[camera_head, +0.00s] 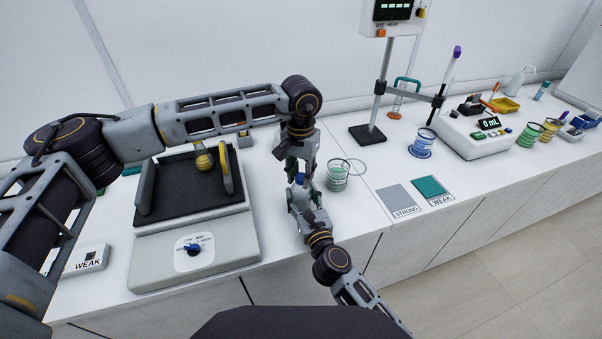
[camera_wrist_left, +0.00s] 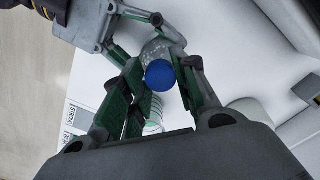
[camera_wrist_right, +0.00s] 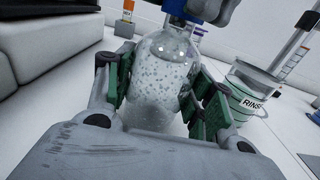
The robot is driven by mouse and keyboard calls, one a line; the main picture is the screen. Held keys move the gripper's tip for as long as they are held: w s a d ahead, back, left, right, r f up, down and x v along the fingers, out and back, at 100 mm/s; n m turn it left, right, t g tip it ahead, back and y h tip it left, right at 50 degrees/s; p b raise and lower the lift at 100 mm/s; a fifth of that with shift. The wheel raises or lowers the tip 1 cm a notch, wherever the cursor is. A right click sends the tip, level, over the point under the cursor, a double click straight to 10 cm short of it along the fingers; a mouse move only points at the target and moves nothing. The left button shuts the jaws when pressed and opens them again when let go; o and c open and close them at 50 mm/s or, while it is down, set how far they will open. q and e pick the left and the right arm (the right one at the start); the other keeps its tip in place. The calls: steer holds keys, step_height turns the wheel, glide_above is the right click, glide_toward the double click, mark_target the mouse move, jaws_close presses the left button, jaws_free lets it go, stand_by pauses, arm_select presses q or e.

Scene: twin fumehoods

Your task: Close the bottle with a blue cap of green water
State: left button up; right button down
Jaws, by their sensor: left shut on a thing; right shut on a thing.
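The clear bottle (camera_wrist_right: 160,78), speckled with droplets or bubbles, stands between the fingers of my right gripper (camera_wrist_right: 160,95), which is shut on its body. No green colour shows in it. The blue cap (camera_wrist_left: 160,75) is between the fingers of my left gripper (camera_wrist_left: 168,82), which is shut on it from above. In the right wrist view the cap (camera_wrist_right: 178,18) is at the top of the bottle's neck; I cannot tell whether it is seated. In the head view the blue cap (camera_head: 299,177) shows between the two grippers, and most of the bottle is hidden.
A green-banded beaker (camera_head: 337,178) marked RINSE (camera_wrist_right: 252,103) stands close to the right of the bottle. A dark-topped device with a blue knob (camera_head: 193,248) is at the left. Pads marked STRONG (camera_head: 403,201) and WEAK (camera_head: 433,189), a stand and a balance (camera_head: 475,138) are to the right.

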arm_select(q)
steer(key=m, duration=0.5)
stand_by(0.4)
steer(key=o, duration=0.7)
steer(key=shift+r, duration=0.1)
steer(key=shift+r, duration=2.15)
steer(key=shift+f, duration=0.1)
